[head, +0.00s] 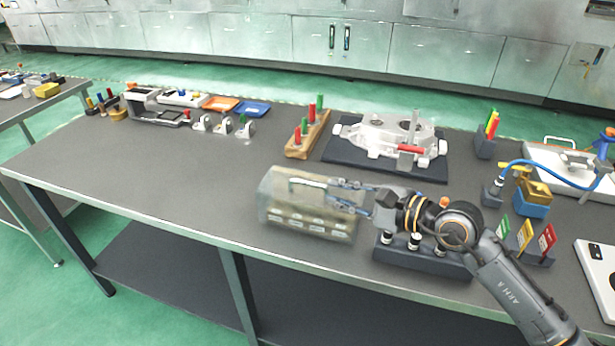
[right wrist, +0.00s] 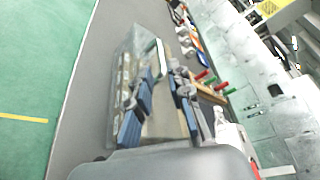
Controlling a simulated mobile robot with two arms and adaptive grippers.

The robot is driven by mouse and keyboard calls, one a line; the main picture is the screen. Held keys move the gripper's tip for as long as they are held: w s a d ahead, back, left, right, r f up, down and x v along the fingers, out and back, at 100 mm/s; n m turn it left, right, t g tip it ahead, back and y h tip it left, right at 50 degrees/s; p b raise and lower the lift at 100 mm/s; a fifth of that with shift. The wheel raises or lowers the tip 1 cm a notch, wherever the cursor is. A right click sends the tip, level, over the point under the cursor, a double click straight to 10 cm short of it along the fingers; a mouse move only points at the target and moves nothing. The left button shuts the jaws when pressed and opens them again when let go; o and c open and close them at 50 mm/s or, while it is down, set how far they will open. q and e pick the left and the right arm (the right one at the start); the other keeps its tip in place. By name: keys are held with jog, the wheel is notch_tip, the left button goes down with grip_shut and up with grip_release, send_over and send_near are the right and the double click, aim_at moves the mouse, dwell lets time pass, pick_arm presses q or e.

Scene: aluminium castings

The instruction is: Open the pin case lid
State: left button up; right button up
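The pin case (head: 283,222) is a clear, see-through box near the front edge of the bench, with rows of small pale pieces visible inside. Its lid looks closed, with a pale handle (head: 304,183) on top. In the right wrist view the case (right wrist: 124,75) lies ahead and to the left, and the handle (right wrist: 160,55) is just beyond the fingertips. My right gripper (head: 338,190) reaches in from the right over the case, at the handle's right end. Its two fingers (right wrist: 163,90) are apart; contact with the handle cannot be told. My left gripper is out of view.
A dark block with pins (head: 425,262) stands under my right arm. Behind are a wooden pin rack (head: 298,152) and a casting (head: 385,138) on a dark mat. Coloured cards (head: 525,238) and a blue-hosed tool stand at right. The bench left of the case is clear.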

aim_at(312, 184)
jog(key=x, duration=0.4)
jog(key=shift+w+a+p, duration=0.1)
jog(key=shift+w+p, duration=0.1)
jog(key=shift+p, duration=0.15)
jog(key=x, duration=0.3)
jog(key=shift+w+a, duration=0.1)
jog(key=shift+a, duration=0.05)
jog(key=shift+w+a+f, duration=0.15)
jog(key=shift+w+a, duration=0.1)
jog(key=shift+w+a+f+p, duration=0.1)
jog(key=shift+a+p, duration=0.05)
jog(key=shift+p, duration=0.15)
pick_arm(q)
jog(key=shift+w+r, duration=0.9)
pick_arm(e)
grip_shut()
